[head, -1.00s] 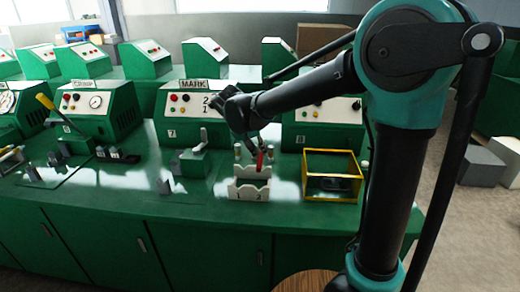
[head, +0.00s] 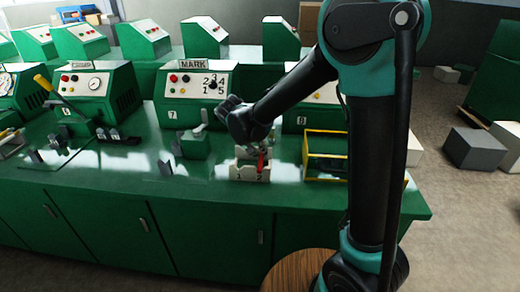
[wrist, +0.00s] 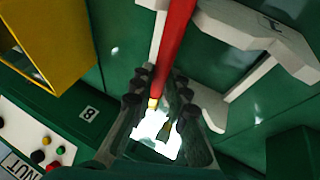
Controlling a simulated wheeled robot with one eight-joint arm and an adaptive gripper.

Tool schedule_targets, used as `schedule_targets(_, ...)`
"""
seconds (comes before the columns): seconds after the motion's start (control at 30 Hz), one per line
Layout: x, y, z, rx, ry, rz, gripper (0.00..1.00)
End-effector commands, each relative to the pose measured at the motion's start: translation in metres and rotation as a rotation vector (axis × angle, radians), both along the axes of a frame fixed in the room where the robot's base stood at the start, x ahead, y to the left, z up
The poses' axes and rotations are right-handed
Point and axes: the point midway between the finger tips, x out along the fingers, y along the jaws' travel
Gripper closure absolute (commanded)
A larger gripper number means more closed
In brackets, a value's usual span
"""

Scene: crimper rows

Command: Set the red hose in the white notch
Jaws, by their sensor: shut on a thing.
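The red hose (head: 261,162) is a thin red rod. In the head view its lower end overlaps the right part of the white notched rack (head: 238,173), just above the number 2. I cannot tell whether it sits in the notch or in front of it. In the wrist view the red hose (wrist: 172,45) runs down to a brass tip between the fingers of my gripper (wrist: 158,96), which are shut on it. My wrist and arm partly hide the gripper in the head view.
A yellow-framed tray (head: 325,132) stands right of the rack, and its edge shows upper left in the wrist view (wrist: 75,70). A grey-green lever block (head: 195,145) stands left of the rack. The MARK panel (head: 195,85) rises behind.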

Motion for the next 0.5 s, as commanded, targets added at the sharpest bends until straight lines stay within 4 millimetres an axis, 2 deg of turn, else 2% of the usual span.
schedule_targets(0.27, 0.0000, 0.0000, -0.0012, 0.000, 0.000, 0.000, 1.00)
schedule_targets(0.3, 0.0000, 0.0000, -0.0012, 0.000, 0.000, 0.000, 0.84)
schedule_targets(0.5, 0.0001, 0.0000, -0.0011, 0.000, 0.000, 0.000, 0.61)
